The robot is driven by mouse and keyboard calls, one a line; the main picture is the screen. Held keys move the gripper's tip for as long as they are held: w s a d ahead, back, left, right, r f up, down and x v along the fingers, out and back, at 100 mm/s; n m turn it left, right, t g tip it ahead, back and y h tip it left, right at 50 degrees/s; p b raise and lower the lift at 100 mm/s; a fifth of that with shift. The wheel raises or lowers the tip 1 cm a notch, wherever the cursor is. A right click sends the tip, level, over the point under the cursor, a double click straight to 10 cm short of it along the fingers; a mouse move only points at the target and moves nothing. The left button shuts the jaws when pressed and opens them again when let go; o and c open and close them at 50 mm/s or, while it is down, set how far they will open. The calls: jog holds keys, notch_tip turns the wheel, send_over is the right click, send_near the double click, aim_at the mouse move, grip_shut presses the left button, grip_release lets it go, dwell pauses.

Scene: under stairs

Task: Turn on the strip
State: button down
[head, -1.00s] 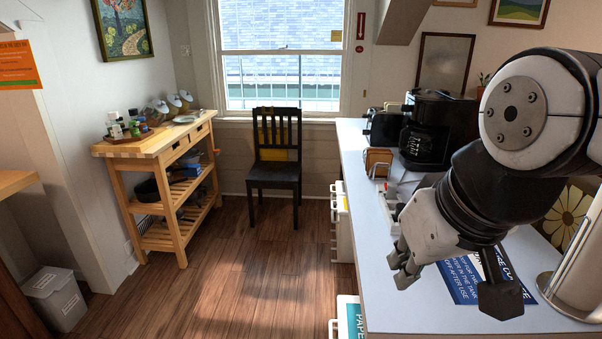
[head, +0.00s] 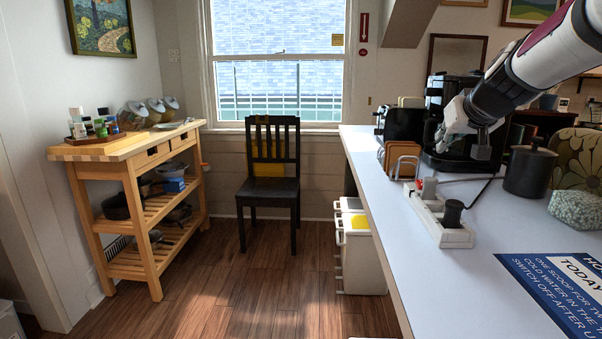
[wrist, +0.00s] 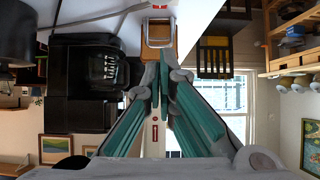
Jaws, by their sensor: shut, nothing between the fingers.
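The white power strip (head: 456,238) lies on the white counter near its left edge. A black plug (head: 452,212) stands at its near end and a grey plug (head: 429,188) farther back. A small part of the strip with a red spot shows at the top of the wrist view (wrist: 159,4). The state of its switch is too small to tell. My gripper (head: 445,135) is raised above the counter, beyond and above the strip, in front of the coffee maker. Its fingers (wrist: 164,68) are closed together and empty in the wrist view, apart from the strip.
A wooden rack (head: 402,158) stands just beyond the strip. The black coffee maker (head: 440,158) is behind my gripper. A black canister (head: 530,172) and a patterned stone-like block (head: 577,209) stand to the right. A blue sign (head: 565,285) lies at front right; the counter between is clear.

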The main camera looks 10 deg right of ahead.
jog(key=shift+w+d, duration=0.2)
jog(key=shift+d, duration=0.15)
send_over(421, 184)
jog(key=f, duration=0.5)
jog(key=shift+s+d+f+b, duration=0.3)
jog(key=shift+d+b, duration=0.1)
jog(key=f, duration=0.1)
jog(key=w+f+b, duration=0.1)
jog(key=f, duration=0.1)
jog(key=shift+d+f, duration=0.15)
jog(key=shift+d, duration=0.05)
jog(key=shift+f, duration=0.45)
jog(key=shift+w+r+p, duration=0.1)
jog(key=shift+w+p, duration=0.1)
jog(key=shift+p, duration=0.9)
